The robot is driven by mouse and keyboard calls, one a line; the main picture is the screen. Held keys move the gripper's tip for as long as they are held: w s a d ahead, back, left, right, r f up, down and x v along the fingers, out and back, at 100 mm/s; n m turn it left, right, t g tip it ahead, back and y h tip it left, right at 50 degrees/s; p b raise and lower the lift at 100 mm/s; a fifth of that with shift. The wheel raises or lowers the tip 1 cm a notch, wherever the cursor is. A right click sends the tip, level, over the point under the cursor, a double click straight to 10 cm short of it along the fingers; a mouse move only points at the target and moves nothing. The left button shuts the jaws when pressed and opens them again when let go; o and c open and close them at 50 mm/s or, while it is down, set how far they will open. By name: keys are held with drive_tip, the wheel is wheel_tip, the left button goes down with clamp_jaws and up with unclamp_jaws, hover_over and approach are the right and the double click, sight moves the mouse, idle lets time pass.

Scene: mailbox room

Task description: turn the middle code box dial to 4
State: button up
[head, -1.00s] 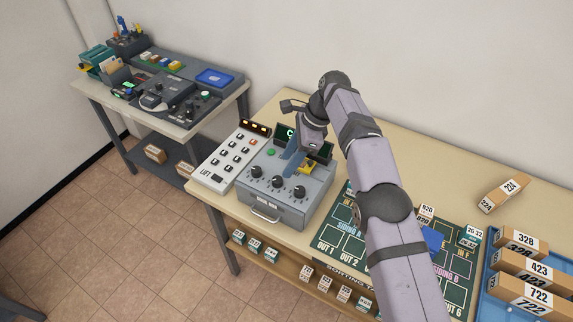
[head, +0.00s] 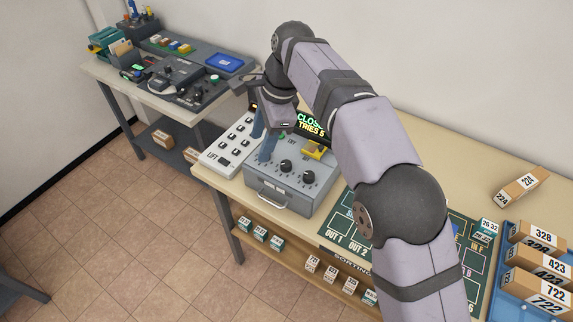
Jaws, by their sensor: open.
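The grey code box (head: 290,192) stands on the bench with a handle on its front and dark dials on its sloped top. The middle dial (head: 286,166) and the right dial (head: 307,177) are in plain sight. The left dial is hidden behind my gripper's blue fingers. My gripper (head: 263,146) is open and empty, pointing down over the left part of the box, left of the middle dial and apart from it. The display (head: 313,126) at the back shows "CLOS" and "TRIES 5", partly covered by my arm. The dial settings are too small to read.
A white LIFT keypad (head: 232,143) lies directly left of the box. A yellow part (head: 317,149) sits on the box's back right. A green sorting mat (head: 345,228) and a blue tray (head: 497,277) with cartons lie to the right, partly behind my arm.

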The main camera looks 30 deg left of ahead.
sight(286, 164)
drive_tip(key=w+d+f+n+t+h, duration=0.1)
drive_tip(key=w+d+f+n+t, duration=0.3)
drive_tip(key=f+n, duration=0.5)
drive_tip(key=shift+w+a+r+n+y, duration=0.15)
drive_tip(key=shift+w+n, duration=0.3)
drive_tip(key=shift+n, duration=0.7)
drive_tip(key=shift+w+a+n+y, duration=0.1)
drive_tip(key=shift+w+a+n, duration=0.25)
drive_tip(key=shift+n, duration=0.85)
drive_tip(key=shift+w+a+r+n+y, duration=0.15)
drive_tip(key=shift+w+n, duration=0.35)
drive_tip(key=shift+n, duration=0.65)
drive_tip(key=shift+d+f, duration=0.1)
drive_tip(key=shift+f, duration=0.05)
drive_tip(key=shift+p+x, duration=1.5)
drive_tip(key=shift+x, duration=2.1)
drive_tip(key=c, duration=1)
